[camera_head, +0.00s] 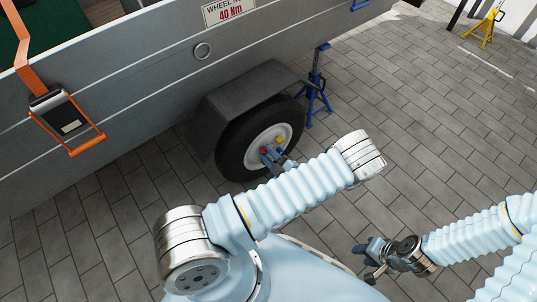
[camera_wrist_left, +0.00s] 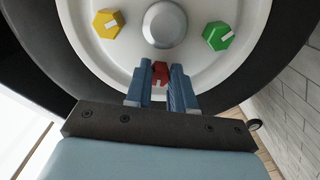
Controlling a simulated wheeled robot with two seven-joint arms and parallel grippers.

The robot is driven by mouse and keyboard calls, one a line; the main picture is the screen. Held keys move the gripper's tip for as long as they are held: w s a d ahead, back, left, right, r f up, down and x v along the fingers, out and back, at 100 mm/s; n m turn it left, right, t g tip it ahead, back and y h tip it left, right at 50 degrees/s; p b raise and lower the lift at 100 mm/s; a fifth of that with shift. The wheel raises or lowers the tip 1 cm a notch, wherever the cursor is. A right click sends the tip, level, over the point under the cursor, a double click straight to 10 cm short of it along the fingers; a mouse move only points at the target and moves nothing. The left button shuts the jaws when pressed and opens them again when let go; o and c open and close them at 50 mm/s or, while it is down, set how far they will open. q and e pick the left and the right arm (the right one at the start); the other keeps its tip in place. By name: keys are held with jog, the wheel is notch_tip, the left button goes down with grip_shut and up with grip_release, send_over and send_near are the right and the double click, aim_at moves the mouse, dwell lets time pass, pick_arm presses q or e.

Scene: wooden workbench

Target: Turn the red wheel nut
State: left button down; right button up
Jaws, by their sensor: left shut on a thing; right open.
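The red wheel nut (camera_wrist_left: 160,70) sits low on the white wheel rim (camera_wrist_left: 92,68), below the round grey hub (camera_wrist_left: 164,24). My left gripper (camera_wrist_left: 161,80) is shut on the red nut, with one blue finger on each side of it. The fingers hide part of the nut. In the head view my left gripper (camera_head: 270,155) reaches the face of the wheel (camera_head: 234,152). My right gripper (camera_head: 369,258) is open and empty, above the paving at lower right, away from the wheel.
A yellow nut (camera_wrist_left: 108,24) is at upper left of the rim and a green nut (camera_wrist_left: 218,36) at upper right. A black mudguard (camera_head: 240,98) covers the tyre on the grey trailer (camera_head: 140,70). A blue stand (camera_head: 316,85) stands behind the wheel.

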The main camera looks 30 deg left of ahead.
pick_arm(q)
jog(key=c, duration=1)
grip_release()
jog(key=shift+o, duration=0.2)
jog(key=v, duration=1.4)
